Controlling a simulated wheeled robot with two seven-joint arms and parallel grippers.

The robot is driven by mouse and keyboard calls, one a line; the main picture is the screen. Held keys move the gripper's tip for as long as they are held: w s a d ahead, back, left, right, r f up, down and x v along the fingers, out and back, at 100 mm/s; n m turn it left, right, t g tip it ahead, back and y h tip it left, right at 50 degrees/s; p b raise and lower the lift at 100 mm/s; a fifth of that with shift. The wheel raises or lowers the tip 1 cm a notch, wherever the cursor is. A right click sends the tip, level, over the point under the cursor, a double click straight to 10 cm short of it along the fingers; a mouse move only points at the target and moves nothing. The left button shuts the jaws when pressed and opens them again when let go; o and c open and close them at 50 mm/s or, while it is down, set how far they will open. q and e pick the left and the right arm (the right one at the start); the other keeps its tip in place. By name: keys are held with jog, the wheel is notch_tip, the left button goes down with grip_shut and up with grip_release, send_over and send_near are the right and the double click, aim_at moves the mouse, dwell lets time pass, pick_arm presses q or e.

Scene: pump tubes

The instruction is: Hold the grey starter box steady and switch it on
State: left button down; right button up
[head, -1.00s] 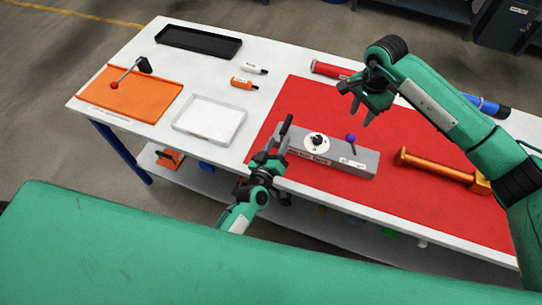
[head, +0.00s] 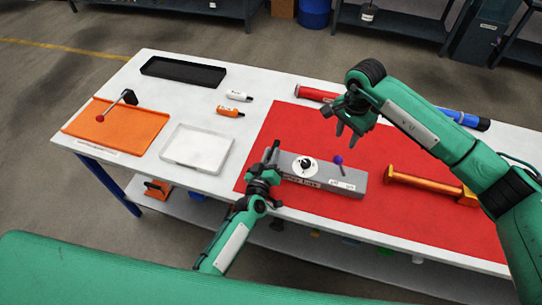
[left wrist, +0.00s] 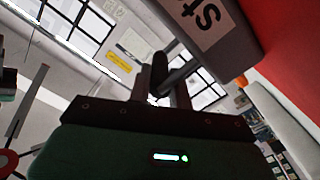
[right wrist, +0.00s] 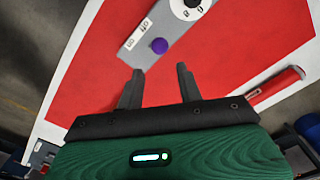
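The grey starter box (head: 352,185) lies on the red mat, with a round white dial (head: 304,165) and a purple-knobbed lever (head: 338,160). A black handle (head: 275,148) rises at its left end. My left gripper (head: 268,166) is at this handle. In the left wrist view the handle (left wrist: 158,65) shows between the fingers, with the box (left wrist: 225,35) at upper right; whether they pinch it is unclear. My right gripper (head: 345,130) is open and empty above and behind the box. The knob (right wrist: 159,46) shows just beyond its fingertips in the right wrist view.
A blue tube (head: 465,118) lies beyond my right arm. A white tray (head: 198,148), orange tray (head: 115,130) and black tray (head: 183,72) stand left.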

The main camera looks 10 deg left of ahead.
grip_shut()
jog(key=n+y, duration=0.2)
jog(key=n, duration=0.7)
jog(key=n+y, duration=0.2)
jog(key=n, duration=0.7)
jog(key=n+y, duration=0.2)
jog(key=n, duration=0.7)
jog(key=shift+s+a+r+n, duration=0.15)
jog(key=shift+s+a+n, duration=0.1)
jog(key=shift+n, duration=0.15)
